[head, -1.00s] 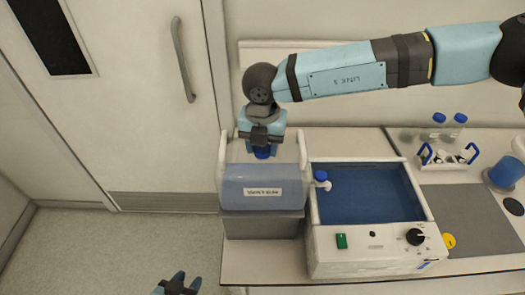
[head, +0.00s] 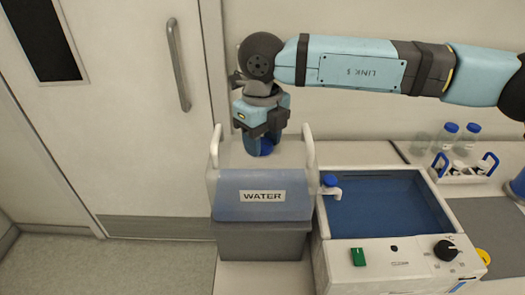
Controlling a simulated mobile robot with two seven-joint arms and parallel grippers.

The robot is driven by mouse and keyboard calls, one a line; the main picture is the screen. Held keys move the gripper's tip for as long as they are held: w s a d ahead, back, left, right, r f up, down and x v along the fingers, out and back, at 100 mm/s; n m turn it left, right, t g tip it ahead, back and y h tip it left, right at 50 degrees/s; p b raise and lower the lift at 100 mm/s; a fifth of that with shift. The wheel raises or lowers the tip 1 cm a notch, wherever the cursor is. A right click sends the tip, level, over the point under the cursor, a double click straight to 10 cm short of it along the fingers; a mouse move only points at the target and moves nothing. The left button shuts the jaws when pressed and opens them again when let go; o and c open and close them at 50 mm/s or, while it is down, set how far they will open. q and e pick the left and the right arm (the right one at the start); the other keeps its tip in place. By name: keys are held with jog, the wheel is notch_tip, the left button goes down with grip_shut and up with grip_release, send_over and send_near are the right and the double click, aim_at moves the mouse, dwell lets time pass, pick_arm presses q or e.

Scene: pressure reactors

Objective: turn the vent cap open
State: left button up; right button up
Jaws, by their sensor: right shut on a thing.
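The blue vent cap (head: 266,149) is on top of the water container (head: 232,205), a translucent box with white handles and a "WATER" label. My right gripper (head: 259,145) reaches down from above and is shut on the cap. Its fingers hide part of the cap, so I cannot tell how far it is turned. My left gripper is not in view.
The container stands on a grey block (head: 262,241). A blue-filled bath (head: 335,262) with a blue-capped tap (head: 330,181), green switch and black knob is close on the right. Bottles (head: 468,138) and a rack (head: 462,176) stand farther right. A door is at left.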

jog(key=shift+f+n+b, duration=0.2)
jog(key=shift+n+b, duration=0.2)
jog(key=shift+n, duration=0.1)
jog(key=n+b, duration=0.2)
jog(key=shift+n, duration=0.4)
jog(key=n+b, duration=0.2)
jog(key=n, duration=0.2)
jog(key=shift+r+n, duration=0.1)
jog(key=shift+n, duration=0.2)
jog(key=shift+n+b, duration=0.75)
jog(key=shift+n, duration=0.35)
jog(key=shift+r+n+b, duration=0.1)
jog(key=shift+n+b, duration=0.2)
jog(key=shift+n, duration=0.7)
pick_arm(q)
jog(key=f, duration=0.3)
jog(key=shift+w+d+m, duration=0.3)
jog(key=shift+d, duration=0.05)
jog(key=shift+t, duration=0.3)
pick_arm(e)
jog(key=shift+n, duration=0.3)
jog(key=o, duration=0.9)
